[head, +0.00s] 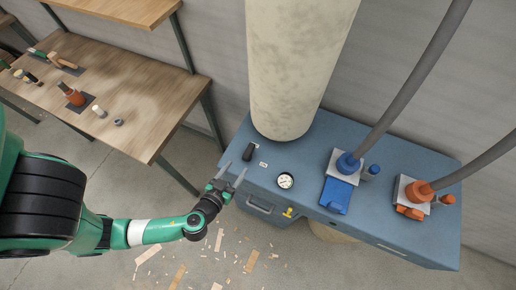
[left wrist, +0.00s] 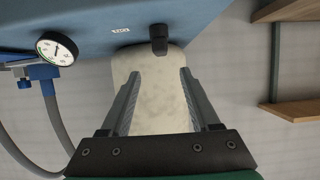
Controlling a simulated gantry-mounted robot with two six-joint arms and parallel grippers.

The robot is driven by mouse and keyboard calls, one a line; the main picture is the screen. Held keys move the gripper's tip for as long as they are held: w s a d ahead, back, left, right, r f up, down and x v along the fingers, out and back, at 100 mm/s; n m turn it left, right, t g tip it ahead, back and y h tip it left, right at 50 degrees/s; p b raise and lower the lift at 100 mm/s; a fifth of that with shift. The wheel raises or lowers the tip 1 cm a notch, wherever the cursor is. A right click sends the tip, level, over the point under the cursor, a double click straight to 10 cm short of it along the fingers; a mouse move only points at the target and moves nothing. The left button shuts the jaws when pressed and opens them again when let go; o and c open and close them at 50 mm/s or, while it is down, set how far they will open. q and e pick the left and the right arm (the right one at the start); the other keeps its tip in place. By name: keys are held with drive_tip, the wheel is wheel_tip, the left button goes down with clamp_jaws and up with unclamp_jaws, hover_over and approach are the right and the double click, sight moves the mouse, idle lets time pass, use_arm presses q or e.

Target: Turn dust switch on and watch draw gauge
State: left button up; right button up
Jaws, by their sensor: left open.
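The dust switch looks like a small black lever (head: 248,152) on the top of the blue cabinet (head: 340,150), near its left end. It also shows in the left wrist view as a black knob (left wrist: 158,40), beyond the fingers. The round white draw gauge (head: 285,181) sits on the cabinet to the right of the switch; in the left wrist view its dial (left wrist: 57,48) is at upper left, with a dark needle. My left gripper (head: 233,174) is open and empty, just left of and nearer than the switch, not touching it. My right gripper is not in view.
A tall cream cylinder (head: 295,60) rises behind the switch. Blue (head: 337,192) and orange (head: 410,212) gate fittings with grey hoses stand to the right. A yellow valve (head: 289,213) is on the front. A wooden workbench (head: 120,100) with tools is at left. Wood scraps litter the floor.

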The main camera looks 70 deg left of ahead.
sight(248, 152)
use_arm(q)
drive_tip(key=x, duration=1.1)
drive_tip(key=shift+w+a+f+p, duration=0.2)
drive_tip(key=shift+a+p, duration=0.05)
drive_tip(key=shift+p, duration=0.15)
clamp_jaws()
